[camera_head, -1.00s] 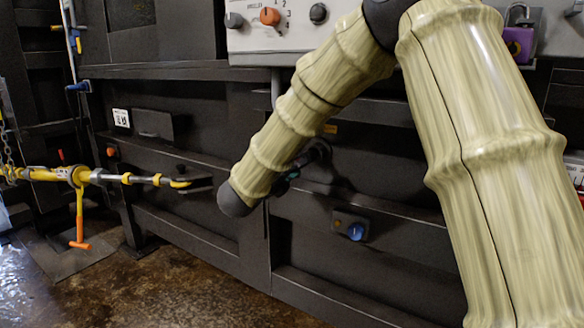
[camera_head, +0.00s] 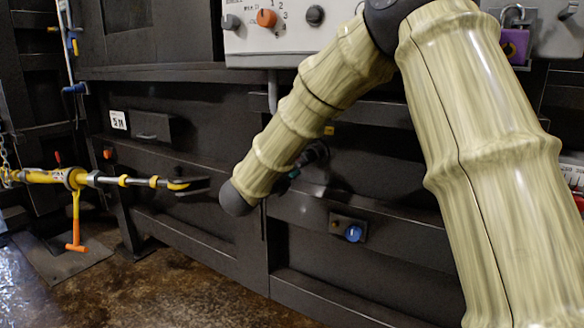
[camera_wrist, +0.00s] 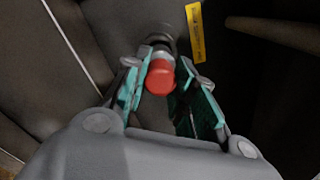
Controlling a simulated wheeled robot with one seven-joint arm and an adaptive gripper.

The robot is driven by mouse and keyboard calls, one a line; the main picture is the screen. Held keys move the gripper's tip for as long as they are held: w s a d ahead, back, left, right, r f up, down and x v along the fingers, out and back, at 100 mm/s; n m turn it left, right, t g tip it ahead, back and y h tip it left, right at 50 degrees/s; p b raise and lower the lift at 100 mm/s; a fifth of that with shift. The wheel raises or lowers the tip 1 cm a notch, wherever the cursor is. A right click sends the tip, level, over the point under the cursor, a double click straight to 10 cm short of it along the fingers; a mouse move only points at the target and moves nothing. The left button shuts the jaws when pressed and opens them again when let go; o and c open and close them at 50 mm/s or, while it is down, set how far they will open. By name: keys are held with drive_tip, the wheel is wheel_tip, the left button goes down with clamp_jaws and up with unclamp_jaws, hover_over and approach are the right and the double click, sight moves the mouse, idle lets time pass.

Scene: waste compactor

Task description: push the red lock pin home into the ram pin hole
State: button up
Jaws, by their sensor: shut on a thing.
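The red lock pin (camera_wrist: 160,78) shows in the wrist view as a red round head on a pale metal collar, between the fingertips of my gripper (camera_wrist: 161,72). My gripper's teal-lined fingers are shut on it. Beyond the pin is a dark round fitting (camera_wrist: 163,45) on the dark panel. The pin's shaft and the ram pin hole are hidden, so I cannot tell how deep the pin sits. In the head view my gripper (camera_head: 312,155) is small and dark against the machine front, partly behind my arm, and the pin cannot be made out there.
A yellow label (camera_wrist: 195,33) is beside the fitting. A box with a blue knob (camera_head: 353,233) sits low on the machine front. A yellow bar with an orange handle (camera_head: 76,247) stands out at left. A control panel (camera_head: 285,30) is above.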

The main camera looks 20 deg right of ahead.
drive_tip(key=shift+w+d, duration=0.3)
drive_tip(key=shift+d, duration=0.05)
idle(0.5)
drive_tip(key=o, duration=1.1)
drive_tip(key=shift+c, duration=0.4)
drive_tip(key=shift+s+a, duration=0.1)
drive_tip(key=b+v, duration=0.1)
drive_tip(key=v, duration=0.5)
drive_tip(key=shift+s+a, duration=0.25)
drive_tip(key=shift+a, duration=0.05)
